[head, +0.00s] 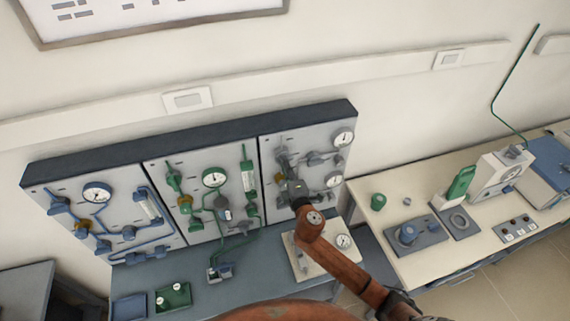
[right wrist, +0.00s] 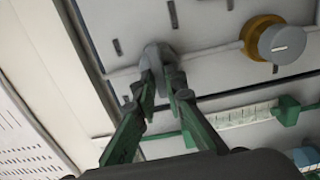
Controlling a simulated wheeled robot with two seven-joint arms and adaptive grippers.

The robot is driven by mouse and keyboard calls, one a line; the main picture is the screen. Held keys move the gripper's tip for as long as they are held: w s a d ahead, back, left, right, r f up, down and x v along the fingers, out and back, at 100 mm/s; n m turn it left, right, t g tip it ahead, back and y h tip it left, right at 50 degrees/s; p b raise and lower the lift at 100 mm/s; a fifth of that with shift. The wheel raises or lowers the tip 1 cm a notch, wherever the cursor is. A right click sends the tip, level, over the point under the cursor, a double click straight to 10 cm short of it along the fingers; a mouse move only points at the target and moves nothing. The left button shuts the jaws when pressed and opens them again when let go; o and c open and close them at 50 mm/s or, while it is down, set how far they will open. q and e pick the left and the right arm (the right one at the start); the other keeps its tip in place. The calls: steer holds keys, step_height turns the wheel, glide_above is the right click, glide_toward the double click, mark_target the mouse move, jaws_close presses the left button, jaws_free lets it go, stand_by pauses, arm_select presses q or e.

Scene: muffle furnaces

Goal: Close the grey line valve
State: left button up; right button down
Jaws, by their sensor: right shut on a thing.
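The grey line's panel (head: 270,150) is the rightmost of three wall panels, with grey fittings and several round gauges. My left gripper is not in view.
A grey knob on a brass body (right wrist: 280,42) sits near the held handle. The green panel (head: 205,155) and blue panel (head: 72,190) stand to the left. A cream bench (head: 385,225) with instruments is at the right. Green (head: 173,298) and blue trays (head: 128,307) lie below the panels.

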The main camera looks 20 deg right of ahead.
steer(key=shift+f, duration=0.1)
steer(key=c, duration=2)
jaws_free()
steer(key=shift+s, duration=0.15)
steer(key=s, duration=1.1)
steer(key=shift+s+d, duration=0.2)
steer(key=shift+s, duration=0.2)
